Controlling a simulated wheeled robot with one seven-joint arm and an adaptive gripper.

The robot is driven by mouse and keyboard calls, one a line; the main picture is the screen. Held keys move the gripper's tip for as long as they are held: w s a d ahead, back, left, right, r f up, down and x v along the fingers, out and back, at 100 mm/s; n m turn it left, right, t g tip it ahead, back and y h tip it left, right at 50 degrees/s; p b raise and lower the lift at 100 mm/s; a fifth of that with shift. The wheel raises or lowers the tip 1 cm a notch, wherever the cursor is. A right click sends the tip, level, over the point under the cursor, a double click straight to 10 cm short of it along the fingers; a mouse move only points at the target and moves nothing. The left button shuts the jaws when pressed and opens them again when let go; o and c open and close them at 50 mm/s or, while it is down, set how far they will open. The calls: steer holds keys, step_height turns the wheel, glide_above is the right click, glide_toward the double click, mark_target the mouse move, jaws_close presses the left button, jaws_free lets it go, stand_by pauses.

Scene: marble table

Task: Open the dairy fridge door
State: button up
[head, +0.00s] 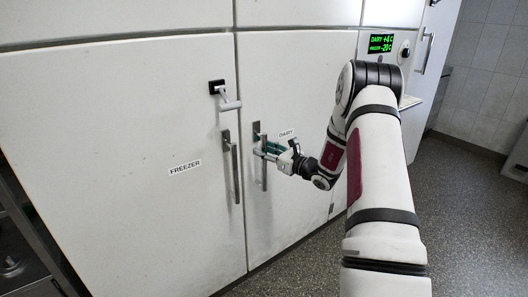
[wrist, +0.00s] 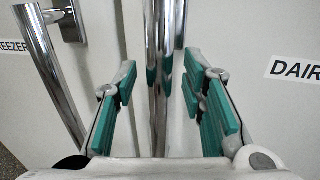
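The dairy fridge door (head: 298,80) is a white panel with a DAIRY label, and it looks shut, level with the panel beside it. Its vertical metal handle (head: 264,177) is near the door's left edge. My gripper (head: 270,149) is at the upper part of this handle. In the wrist view, my gripper (wrist: 163,95) is open, with its green-padded fingers on either side of the chrome handle (wrist: 164,35). Gaps show between the pads and the bar, so it is not clamped. The DAIRY label (wrist: 295,70) is at the right of the wrist view.
The freezer door (head: 110,150) stands left of the dairy door, with its own handle (head: 234,172) close by. A latch (head: 226,97) sticks out near the seam. A green temperature display (head: 382,43) is at the upper right. Speckled floor (head: 470,210) is open at the right.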

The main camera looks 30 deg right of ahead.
steer(key=shift+w+a, duration=0.1)
steer(key=shift+w, duration=0.1)
jaws_close()
steer(key=shift+s, duration=0.1)
